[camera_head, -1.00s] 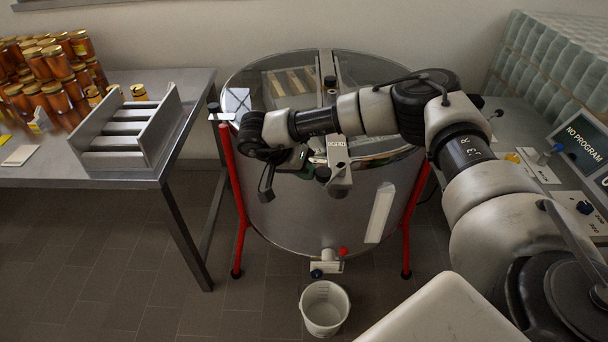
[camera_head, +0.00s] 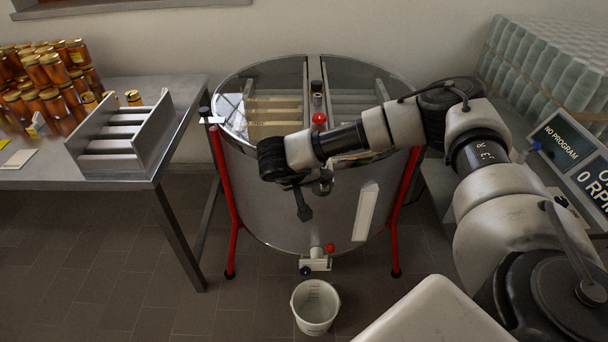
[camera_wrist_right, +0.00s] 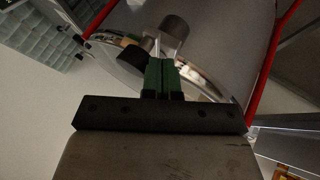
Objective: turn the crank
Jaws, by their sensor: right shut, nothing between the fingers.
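A steel drum (camera_head: 290,195) with a clear lid stands on red legs. A crossbar runs over its top, with a dark knob (camera_head: 316,86) and, nearer me, a red knob (camera_head: 319,118). The red knob appears to belong to the crank, but the crank's arm is mostly hidden behind my right wrist. My right arm reaches over the drum's front rim from the right. In the right wrist view, my right gripper (camera_wrist_right: 160,77) has its green fingers shut together and empty. A dark cylinder (camera_wrist_right: 175,28) and a metal bar lie just beyond the fingertips; I cannot tell whether they touch. My left gripper is out of view.
A steel table (camera_head: 185,100) at left holds honey jars (camera_head: 50,85) and a slatted rack (camera_head: 122,140). A white bucket (camera_head: 316,306) stands on the floor below the drum's tap (camera_head: 315,262). At right are a display panel (camera_head: 563,140) and stacked glass jars (camera_head: 550,65).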

